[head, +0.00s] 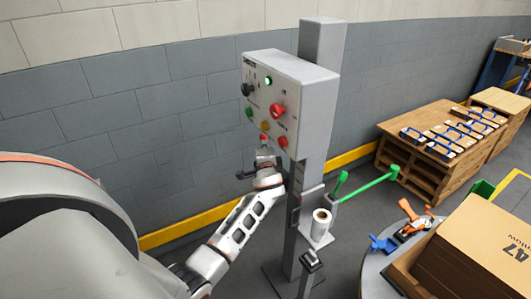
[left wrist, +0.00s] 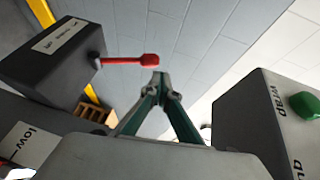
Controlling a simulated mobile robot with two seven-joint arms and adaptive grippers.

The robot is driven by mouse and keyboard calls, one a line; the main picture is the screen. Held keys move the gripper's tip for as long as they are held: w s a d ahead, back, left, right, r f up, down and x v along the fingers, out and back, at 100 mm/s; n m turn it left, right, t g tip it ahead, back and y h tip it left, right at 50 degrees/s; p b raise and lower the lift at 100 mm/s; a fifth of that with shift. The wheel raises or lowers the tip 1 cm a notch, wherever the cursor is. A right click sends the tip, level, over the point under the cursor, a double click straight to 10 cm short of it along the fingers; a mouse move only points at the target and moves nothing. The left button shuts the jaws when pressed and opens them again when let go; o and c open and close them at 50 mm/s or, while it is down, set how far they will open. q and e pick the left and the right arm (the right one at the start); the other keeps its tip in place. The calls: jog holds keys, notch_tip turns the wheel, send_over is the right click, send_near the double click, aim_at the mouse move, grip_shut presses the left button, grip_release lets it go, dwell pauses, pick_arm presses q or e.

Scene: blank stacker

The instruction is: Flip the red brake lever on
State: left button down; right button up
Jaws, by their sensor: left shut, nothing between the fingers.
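The red brake lever (left wrist: 130,60) shows in the left wrist view. It sticks out sideways from a dark grey box (left wrist: 60,65) with a white label too small to read fully. My left gripper (left wrist: 157,84) is shut and empty. Its fingertips appear just below the lever's red tip in that view; I cannot tell whether they touch. In the head view the left gripper (head: 263,157) is at the lower edge of the grey control panel (head: 300,75). The lever cannot be made out for certain there. My right gripper is not in view.
The panel has several coloured buttons and a large red knob (head: 278,111), on a grey post (head: 323,45). A green knob (left wrist: 306,105) on a light box is at right in the wrist view. Green handles (head: 368,184) and a white roll (head: 321,224) are lower on the right.

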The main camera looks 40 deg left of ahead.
pick_arm(q)
jog(key=r+v, duration=0.1)
jog(key=v, duration=0.6)
jog(key=shift+a+r, duration=0.2)
jog(key=shift+a, duration=0.05)
jog(key=s+d+f+n+h, duration=0.2)
jog(key=s+d+f+h, duration=0.8)
jog(key=s+d+f, duration=1.05)
jog(key=s+d+f+n+g+h, duration=0.1)
jog(key=s+d+f+n+h, duration=0.1)
jog(key=s+d, duration=0.4)
jog(key=s+f+h, duration=0.1)
jog(key=s, duration=0.2)
jog(key=shift+s+f+n+g, duration=0.25)
jog(key=shift+s+n+g, duration=0.15)
